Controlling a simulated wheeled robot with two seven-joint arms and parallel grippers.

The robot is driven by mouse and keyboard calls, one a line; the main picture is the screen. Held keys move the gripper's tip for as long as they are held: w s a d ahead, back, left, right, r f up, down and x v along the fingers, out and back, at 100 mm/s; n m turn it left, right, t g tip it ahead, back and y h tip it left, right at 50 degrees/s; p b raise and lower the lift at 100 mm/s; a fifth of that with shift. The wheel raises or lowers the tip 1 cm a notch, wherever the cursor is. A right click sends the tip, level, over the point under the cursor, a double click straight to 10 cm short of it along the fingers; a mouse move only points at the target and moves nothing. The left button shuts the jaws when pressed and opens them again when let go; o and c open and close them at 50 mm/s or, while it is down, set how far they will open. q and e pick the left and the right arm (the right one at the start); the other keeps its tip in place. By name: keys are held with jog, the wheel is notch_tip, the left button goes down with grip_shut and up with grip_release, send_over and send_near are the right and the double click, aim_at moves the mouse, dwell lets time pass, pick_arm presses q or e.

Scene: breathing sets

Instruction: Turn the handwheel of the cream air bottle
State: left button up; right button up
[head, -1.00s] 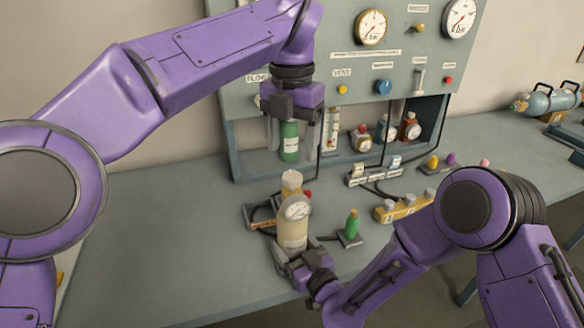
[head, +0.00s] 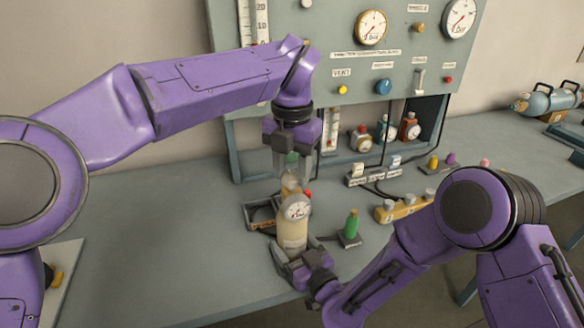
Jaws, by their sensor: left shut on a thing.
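The cream air bottle (head: 292,232) stands upright near the table's front edge, with a round white gauge (head: 297,209) on its front. My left gripper (head: 291,180) points straight down at the bottle's top, its fingers on either side of the handwheel and shut on it. The handwheel is mostly hidden by the fingers. My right gripper (head: 298,258) reaches in low from the front right, its fingers around the bottle's lower part. Whether those fingers press on the bottle cannot be told.
A small green bottle (head: 351,224) stands right of the cream one, with a yellow block (head: 390,211) beyond it. A dark tray (head: 258,214) lies just left. The gauge panel (head: 335,90) rises behind.

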pick_arm(q)
jog(key=n, duration=0.5)
jog(key=shift+n, duration=0.4)
jog(key=n, duration=0.6)
dwell(0.4)
jog(key=o, duration=1.1)
